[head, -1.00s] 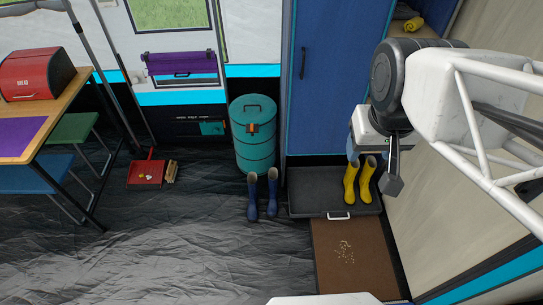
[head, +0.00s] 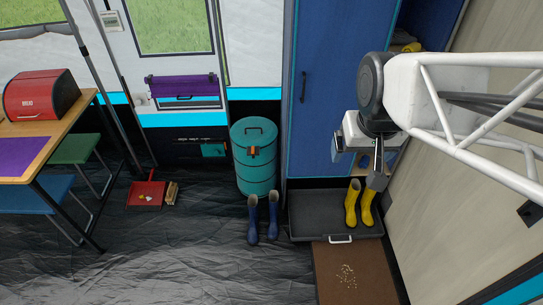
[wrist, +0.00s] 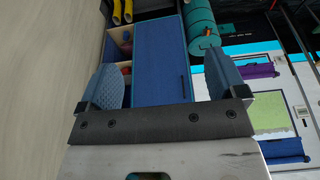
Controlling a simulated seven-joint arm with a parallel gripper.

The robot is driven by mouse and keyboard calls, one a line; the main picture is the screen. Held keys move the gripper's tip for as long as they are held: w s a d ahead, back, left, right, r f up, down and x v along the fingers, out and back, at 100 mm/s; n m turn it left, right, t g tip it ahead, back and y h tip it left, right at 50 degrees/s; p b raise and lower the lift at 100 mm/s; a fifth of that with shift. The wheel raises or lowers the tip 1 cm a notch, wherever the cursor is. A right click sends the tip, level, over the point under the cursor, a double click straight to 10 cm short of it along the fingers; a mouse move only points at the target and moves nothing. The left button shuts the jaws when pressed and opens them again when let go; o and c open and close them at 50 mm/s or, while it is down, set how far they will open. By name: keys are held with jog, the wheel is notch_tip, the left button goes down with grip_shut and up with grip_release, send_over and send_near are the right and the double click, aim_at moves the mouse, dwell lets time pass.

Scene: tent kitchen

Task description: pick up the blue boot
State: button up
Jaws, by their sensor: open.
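A pair of dark blue boots stands upright on the dark floor sheet in the head view. The left blue boot (head: 253,218) and the right blue boot (head: 273,217) are side by side, a little apart, in front of the teal canister. My gripper (head: 338,149) is high up in front of the blue cabinet, to the right of and well away from the boots; my arm partly hides it. In the wrist view my gripper (wrist: 164,86) shows two blue-grey fingers spread wide with nothing between them. I cannot make out the blue boots in the wrist view.
Yellow boots (head: 352,202) stand on a dark tray (head: 310,208) right of the blue boots. The teal canister (head: 254,160) is just behind them. A brown mat (head: 340,285), red dustpan (head: 146,193) and table (head: 75,115) surround open floor. The blue cabinet (head: 335,70) stands behind.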

jog(key=w+a+f+t, duration=0.1)
jog(key=w+f, duration=0.3)
jog(key=w, duration=0.6)
jog(key=w+a+f+t, duration=0.1)
jog(key=w+f, duration=0.2)
jog(key=w, duration=0.6)
jog(key=w+a+f, duration=0.1)
jog(key=w+f, duration=0.3)
jog(key=w, duration=0.6)
jog(key=w+a+f+n+t, duration=0.1)
jog(key=w+a+f+t, duration=0.25)
jog(key=w+f, duration=1.7)
jog(key=t+y, duration=0.2)
jog(key=t, duration=0.1)
send_over(274, 213)
jog(key=w+d, duration=0.2)
jog(key=shift+n, duration=0.3)
jog(key=f, duration=4.9)
jog(key=shift+a+f, duration=0.2)
jog(key=shift+f, duration=0.15)
jog(key=shift+t+y, duration=0.3)
jog(key=shift+t, duration=0.55)
jog(key=s+f, duration=0.2)
jog(key=f, duration=0.3)
jog(key=s+f, duration=0.2)
jog(key=f, duration=0.3)
jog(key=s+f, duration=0.3)
jog(key=f, duration=0.2)
jog(key=shift+a+f, duration=0.15)
jog(key=shift+a, duration=0.15)
